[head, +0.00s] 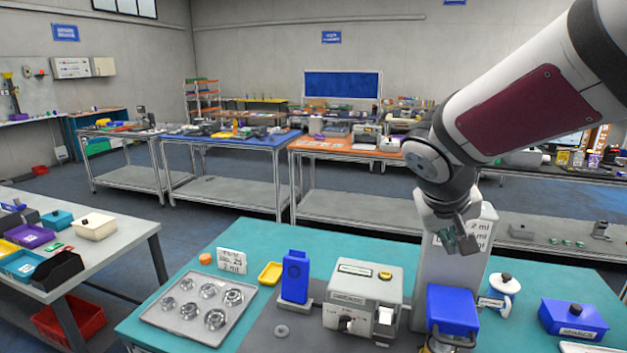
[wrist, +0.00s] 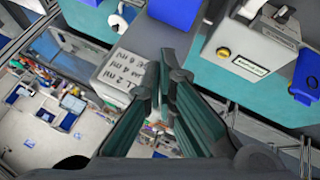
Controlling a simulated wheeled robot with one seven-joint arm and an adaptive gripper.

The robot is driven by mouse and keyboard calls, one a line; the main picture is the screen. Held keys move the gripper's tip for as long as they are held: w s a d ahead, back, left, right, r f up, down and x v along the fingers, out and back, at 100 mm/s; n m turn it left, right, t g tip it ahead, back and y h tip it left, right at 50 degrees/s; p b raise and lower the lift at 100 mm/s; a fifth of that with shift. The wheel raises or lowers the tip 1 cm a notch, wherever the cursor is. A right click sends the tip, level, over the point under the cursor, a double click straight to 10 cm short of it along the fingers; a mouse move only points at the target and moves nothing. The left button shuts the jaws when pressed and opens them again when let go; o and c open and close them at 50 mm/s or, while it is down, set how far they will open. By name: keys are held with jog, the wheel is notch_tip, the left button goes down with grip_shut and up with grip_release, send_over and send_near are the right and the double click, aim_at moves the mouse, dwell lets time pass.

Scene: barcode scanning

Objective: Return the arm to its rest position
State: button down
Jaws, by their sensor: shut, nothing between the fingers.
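My arm reaches in from the upper right in the head view, and my gripper (head: 462,240) hangs at its end above the teal bench. My gripper is shut and empty. It shows in front of a tall light-grey box (head: 455,275), and I cannot tell the gap between them. In the wrist view the green-padded fingers of my gripper (wrist: 168,62) come together at their tips with nothing held. The wrist is tilted, so that view looks across the bench edge toward the room.
On the teal bench (head: 245,237) stand a metal tray with round parts (head: 168,304), a blue upright device (head: 295,277), a grey label machine (head: 362,293), a blue block (head: 452,310), a white mug (head: 502,294) and a blue box (head: 573,320). A labelled block (wrist: 122,72) shows beside the fingers.

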jog(key=s+a+y, duration=0.2)
jog(key=s, duration=0.8)
jog(key=s+a+r+y, duration=0.1)
jog(key=s+a+y, duration=0.2)
jog(key=s, duration=0.8)
jog(key=shift+s+r, duration=0.15)
